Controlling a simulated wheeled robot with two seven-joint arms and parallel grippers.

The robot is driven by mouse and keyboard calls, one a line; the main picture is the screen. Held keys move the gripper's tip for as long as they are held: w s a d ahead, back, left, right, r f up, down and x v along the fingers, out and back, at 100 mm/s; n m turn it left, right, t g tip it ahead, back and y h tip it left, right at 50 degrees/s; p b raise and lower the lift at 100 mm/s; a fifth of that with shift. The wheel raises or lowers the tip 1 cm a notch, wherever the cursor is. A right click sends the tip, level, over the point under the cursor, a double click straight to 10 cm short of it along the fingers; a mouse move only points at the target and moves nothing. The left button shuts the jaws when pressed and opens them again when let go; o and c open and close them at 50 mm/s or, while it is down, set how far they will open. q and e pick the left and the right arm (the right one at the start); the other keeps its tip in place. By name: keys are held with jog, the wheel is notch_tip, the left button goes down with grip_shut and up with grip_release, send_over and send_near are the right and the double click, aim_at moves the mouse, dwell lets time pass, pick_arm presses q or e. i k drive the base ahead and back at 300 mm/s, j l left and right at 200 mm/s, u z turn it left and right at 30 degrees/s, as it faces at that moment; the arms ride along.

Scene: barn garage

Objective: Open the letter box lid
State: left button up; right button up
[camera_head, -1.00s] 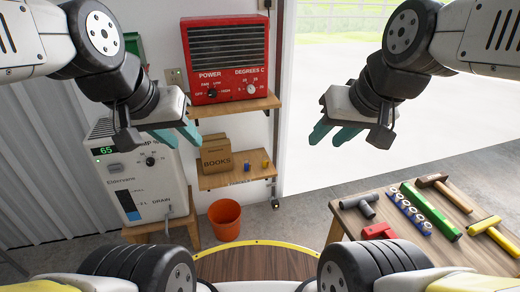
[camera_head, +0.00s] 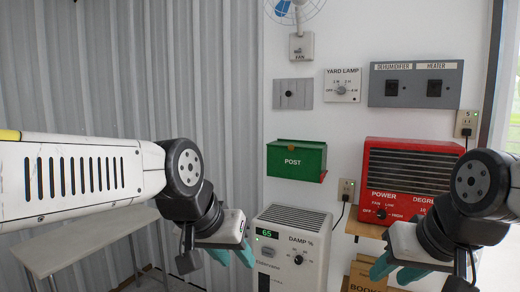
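The green letter box (camera_head: 297,165), marked POST, hangs on the white wall at the centre of the view. Its lid (camera_head: 299,145) along the top looks shut. My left gripper (camera_head: 233,257) is open and empty, below and to the left of the letter box in the picture. My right gripper (camera_head: 395,273) is open and empty, below and to the right of it. Neither gripper appears to touch the letter box.
A white dehumidifier (camera_head: 291,240) stands below the letter box. A red heater (camera_head: 412,165) sits on a wooden shelf (camera_head: 366,227) to its right. Switch panels (camera_head: 416,84) and a fan (camera_head: 301,46) are on the wall above. A table (camera_head: 85,240) stands at left.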

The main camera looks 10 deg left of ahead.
aim_at(296, 145)
jog(key=u, duration=0.15)
jog(key=i+l+u, duration=0.1)
jog(key=i+u, duration=0.4)
jog(key=i, duration=0.35)
